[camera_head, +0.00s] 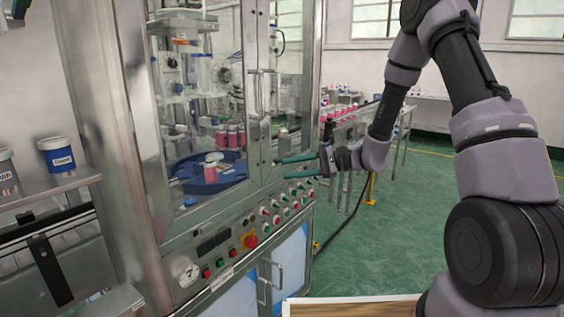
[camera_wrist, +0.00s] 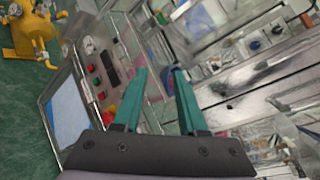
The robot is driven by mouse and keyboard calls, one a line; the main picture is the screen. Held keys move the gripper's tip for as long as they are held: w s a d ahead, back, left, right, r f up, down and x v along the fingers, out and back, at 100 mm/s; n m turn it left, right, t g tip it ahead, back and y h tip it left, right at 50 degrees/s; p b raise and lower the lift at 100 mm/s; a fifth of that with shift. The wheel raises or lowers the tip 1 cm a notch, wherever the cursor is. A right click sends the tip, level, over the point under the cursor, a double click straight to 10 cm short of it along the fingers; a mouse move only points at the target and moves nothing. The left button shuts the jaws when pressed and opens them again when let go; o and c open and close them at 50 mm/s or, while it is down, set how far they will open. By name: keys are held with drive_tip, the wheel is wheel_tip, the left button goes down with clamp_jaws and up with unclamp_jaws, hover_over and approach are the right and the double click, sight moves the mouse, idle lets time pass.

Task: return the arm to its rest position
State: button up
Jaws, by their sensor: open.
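My arm reaches in from the right in the head view, and my gripper (camera_head: 281,168) points left at the front of the crimping machine (camera_head: 135,120). Its two green fingers are parted with nothing between them. In the wrist view my gripper (camera_wrist: 158,72) also shows open and empty, with the machine's control panel (camera_wrist: 100,75) behind the left finger. The fingertips are close to the machine's door frame above the panel in the head view. I cannot tell whether they touch it.
The machine's glass doors (camera_head: 262,85) show a blue turntable (camera_head: 205,178) with a pink can (camera_head: 211,172) on it. A conveyor (camera_head: 350,125) with several pink cans is behind my gripper. Green floor (camera_head: 400,225) is open at right.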

drive_tip(key=s+d+r+n+t+h, duration=0.4)
drive_tip(key=s+d+r+t+h, duration=0.3)
drive_tip(key=s+d+r+h, duration=0.7)
drive_tip(key=s+d+r, duration=0.6)
drive_tip(key=d+r, duration=0.1)
drive_tip(key=shift+s+d+r, duration=0.2)
drive_tip(key=shift+d+r, duration=0.1)
drive_tip(key=shift+d, duration=0.05)
drive_tip(key=shift+a+n, duration=0.1)
drive_tip(key=shift+n, duration=0.2)
